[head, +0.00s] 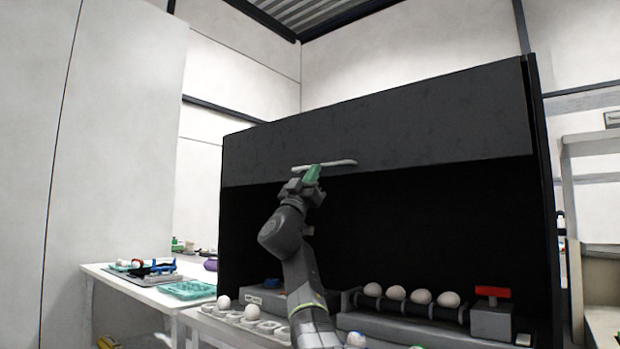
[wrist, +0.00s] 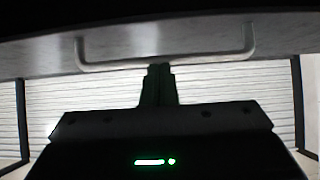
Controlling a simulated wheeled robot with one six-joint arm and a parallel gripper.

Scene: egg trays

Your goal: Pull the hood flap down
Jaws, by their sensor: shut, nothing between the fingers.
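The hood flap (head: 420,125) is a wide dark grey panel across the upper front of the black hood (head: 540,200). Below its lower edge the hood front is open. A pale bar handle (head: 340,163) sits low on the flap. My gripper (head: 312,172), with green fingers, is raised to the handle's left part in the head view. In the wrist view the flap (wrist: 200,35) crosses the top, and the handle (wrist: 110,66) spans below it. My gripper (wrist: 158,68) is shut and empty, its tips at the handle bar. I cannot tell whether they touch it.
Inside the hood, white eggs (head: 396,293) sit on a grey roller unit (head: 400,308) beside a red-topped block (head: 492,318). An egg tray (head: 245,318) is in front at the left. A white side table (head: 130,278) holds teal trays (head: 187,289).

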